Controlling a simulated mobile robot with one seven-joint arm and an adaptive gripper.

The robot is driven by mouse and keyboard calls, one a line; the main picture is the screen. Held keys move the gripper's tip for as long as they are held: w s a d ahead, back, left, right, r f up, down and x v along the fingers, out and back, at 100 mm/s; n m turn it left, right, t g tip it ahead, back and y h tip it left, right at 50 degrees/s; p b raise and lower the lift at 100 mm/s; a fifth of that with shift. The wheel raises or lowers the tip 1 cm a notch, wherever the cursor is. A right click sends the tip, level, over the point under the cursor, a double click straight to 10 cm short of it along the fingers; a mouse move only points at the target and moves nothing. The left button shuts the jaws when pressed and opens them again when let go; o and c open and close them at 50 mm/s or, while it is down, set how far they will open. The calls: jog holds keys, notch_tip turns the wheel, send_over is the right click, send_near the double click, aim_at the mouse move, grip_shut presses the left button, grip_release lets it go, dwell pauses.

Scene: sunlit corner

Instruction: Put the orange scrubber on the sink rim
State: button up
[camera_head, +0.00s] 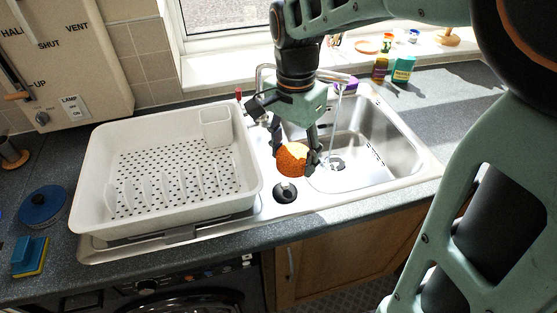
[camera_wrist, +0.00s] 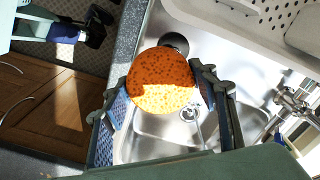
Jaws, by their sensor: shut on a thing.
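The orange scrubber (camera_head: 292,159) is round and speckled. My gripper (camera_head: 294,155) is shut on it, one finger on each side, above the sink (camera_head: 375,150) near the divider by the small round drain. In the wrist view the scrubber (camera_wrist: 162,80) sits between the fingers of my gripper (camera_wrist: 163,92), partly sunlit. The steel sink rim (camera_head: 405,187) runs along the front of the basin. It also shows in the wrist view (camera_wrist: 150,40). I cannot tell how high the scrubber is above the steel.
A white dish rack (camera_head: 85,190) covers the drainboard on the left. The tap (camera_head: 345,78) stands behind my gripper. Bottles (camera_head: 403,69) stand behind the sink.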

jog(key=shift+a+r, duration=0.1)
jog(key=shift+a, duration=0.35)
jog(key=w+a+f+p, duration=0.2)
jog(key=w+f, duration=0.2)
jog(key=w, duration=0.4)
send_over(273, 161)
jog(key=s, duration=0.1)
notch_tip(273, 161, down, 4)
jog(key=shift+s+d+f, duration=0.1)
jog(key=shift+s+d, duration=0.05)
jog(key=shift+w+a+f+p, duration=0.2)
jog(key=shift+w+f+p, duration=0.1)
jog(key=shift+w+f, duration=0.5)
jog(key=shift+s+f, duration=0.2)
jog(key=shift+f, duration=1.25)
jog(key=shift+f, duration=0.15)
jog(key=o, duration=0.6)
jog(key=shift+f, duration=0.1)
jog(key=o, duration=0.4)
